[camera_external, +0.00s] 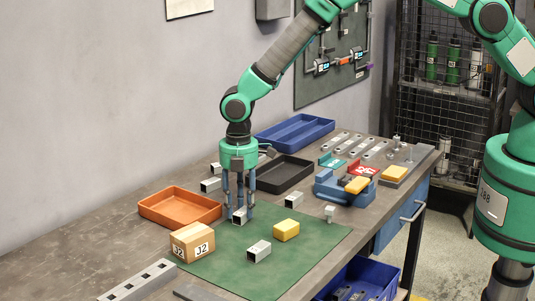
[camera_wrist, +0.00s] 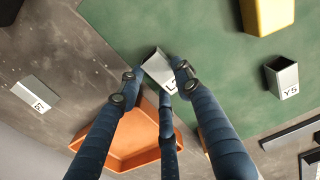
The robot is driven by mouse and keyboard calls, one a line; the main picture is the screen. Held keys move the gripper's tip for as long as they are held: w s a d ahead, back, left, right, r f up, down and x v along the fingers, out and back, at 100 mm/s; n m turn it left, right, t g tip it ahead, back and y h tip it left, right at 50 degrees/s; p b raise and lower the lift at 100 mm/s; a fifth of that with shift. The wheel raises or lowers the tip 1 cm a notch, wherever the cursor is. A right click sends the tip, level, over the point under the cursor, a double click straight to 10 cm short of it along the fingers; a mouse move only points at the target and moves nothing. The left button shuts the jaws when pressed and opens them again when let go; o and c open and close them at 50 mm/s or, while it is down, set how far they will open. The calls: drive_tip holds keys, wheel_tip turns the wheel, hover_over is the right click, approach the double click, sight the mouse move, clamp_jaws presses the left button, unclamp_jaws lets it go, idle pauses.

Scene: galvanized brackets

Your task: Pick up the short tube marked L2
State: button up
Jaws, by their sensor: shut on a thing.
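My gripper (camera_external: 239,214) points down over the green mat (camera_external: 300,262) and is shut on a short grey square tube (camera_external: 239,217). In the wrist view my gripper (camera_wrist: 160,82) has its fingers around the same tube (camera_wrist: 157,66). Its white label shows an L; the rest of the mark is hidden by a finger. The tube is low at the mat, but I cannot tell whether it touches the mat.
An orange tray (camera_external: 143,207) is close left, with a cardboard box (camera_external: 187,257) marked J2 in front. A yellow block (camera_external: 286,230) and another short tube (camera_external: 258,251) lie to the right. A tube marked Y5 (camera_wrist: 281,75) is nearby. A black tray (camera_external: 262,185) stands behind.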

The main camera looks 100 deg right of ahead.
sight(239, 210)
drive_tip(key=shift+r, duration=0.1)
drive_tip(key=shift+r, duration=0.7)
wheel_tip(239, 210, up, 2)
drive_tip(key=shift+w+r, duration=0.1)
drive_tip(key=s+a, duration=0.1)
drive_tip(key=s, duration=0.4)
drive_tip(key=s+a, duration=0.1)
drive_tip(key=s, duration=0.4)
drive_tip(key=s+a+r, duration=0.1)
drive_tip(key=s, duration=0.4)
drive_tip(key=shift+s+a+r, duration=0.1)
drive_tip(key=shift+s+a, duration=0.25)
drive_tip(key=shift+w+a+r, duration=0.1)
